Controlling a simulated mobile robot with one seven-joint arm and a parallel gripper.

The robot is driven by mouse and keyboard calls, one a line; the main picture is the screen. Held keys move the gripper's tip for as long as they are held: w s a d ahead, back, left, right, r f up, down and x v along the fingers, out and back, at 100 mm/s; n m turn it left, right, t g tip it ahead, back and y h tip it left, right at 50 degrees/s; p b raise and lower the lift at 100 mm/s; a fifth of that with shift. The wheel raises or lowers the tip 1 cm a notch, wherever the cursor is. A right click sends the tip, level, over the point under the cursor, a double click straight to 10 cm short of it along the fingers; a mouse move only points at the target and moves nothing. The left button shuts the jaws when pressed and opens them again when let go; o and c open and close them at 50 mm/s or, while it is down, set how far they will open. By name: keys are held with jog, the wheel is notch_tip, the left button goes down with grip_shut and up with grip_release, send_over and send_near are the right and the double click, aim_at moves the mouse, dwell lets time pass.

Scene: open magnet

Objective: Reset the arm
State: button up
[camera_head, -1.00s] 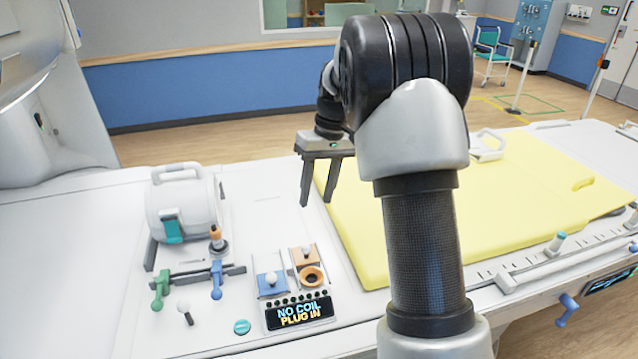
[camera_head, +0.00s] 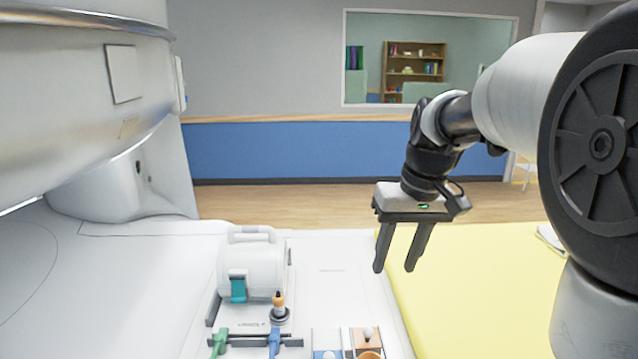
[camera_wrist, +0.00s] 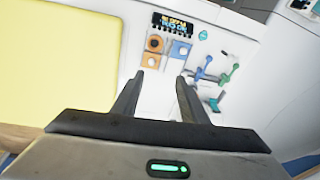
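My gripper (camera_head: 396,248) hangs fingers-down above the table, near the left edge of the yellow mat (camera_head: 470,290). Its two fingers are apart with nothing between them. In the wrist view my gripper (camera_wrist: 158,88) also shows open and empty, over a bare white patch of the table. My arm comes in from the right of the head view and is bent. The fingertips are clear of everything around them.
A white drum-shaped coil (camera_head: 252,268) with a handle stands left of my gripper. Near it are a green clamp (camera_head: 219,343), a blue clamp (camera_head: 274,343) and an orange-topped plug (camera_head: 279,303). The display panel (camera_wrist: 176,22) shows in the wrist view. The large white magnet (camera_head: 80,80) fills the upper left.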

jog(key=s+a+m+t+h, duration=0.1)
jog(key=s+t, duration=0.3)
jog(key=s, duration=1.5)
jog(key=shift+a+r+p, duration=0.25)
jog(key=shift+a+p, duration=0.1)
jog(key=shift+a, duration=0.05)
jog(key=shift+s, duration=0.1)
